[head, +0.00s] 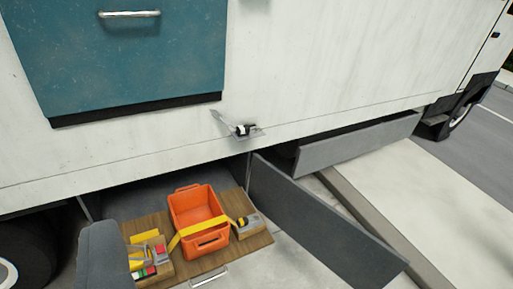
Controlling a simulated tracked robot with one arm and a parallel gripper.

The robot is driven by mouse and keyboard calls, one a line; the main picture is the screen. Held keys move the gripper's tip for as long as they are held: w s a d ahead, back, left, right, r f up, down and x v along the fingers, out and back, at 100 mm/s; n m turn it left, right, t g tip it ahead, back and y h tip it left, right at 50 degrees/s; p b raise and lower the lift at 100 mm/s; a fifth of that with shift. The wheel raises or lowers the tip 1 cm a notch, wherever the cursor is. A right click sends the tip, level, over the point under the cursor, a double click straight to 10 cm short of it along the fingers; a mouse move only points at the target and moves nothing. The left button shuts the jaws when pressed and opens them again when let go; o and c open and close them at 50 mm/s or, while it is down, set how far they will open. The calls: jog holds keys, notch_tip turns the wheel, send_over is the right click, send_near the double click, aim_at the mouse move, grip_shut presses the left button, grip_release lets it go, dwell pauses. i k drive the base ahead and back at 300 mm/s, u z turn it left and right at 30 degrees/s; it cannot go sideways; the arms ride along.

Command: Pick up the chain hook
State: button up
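I cannot make out a chain hook anywhere in the head view. An orange bin (196,205) sits on a wooden drawer tray (262,241) in the open lower compartment of the truck. A yellow strap (186,232) crosses the bin's front. The bin's inside looks empty from here, though its near wall hides part of the floor.
Small yellow, red and green items (146,258) lie left of the bin. A yellow-and-black item (243,222) lies right. A grey flap (320,215) hangs open beside the compartment. Pavement (420,190) at right is clear.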

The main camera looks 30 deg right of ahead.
aim_at(242, 130)
jog(key=z, duration=0.8)
jog(key=i, duration=1.75)
jog(key=z, duration=0.35)
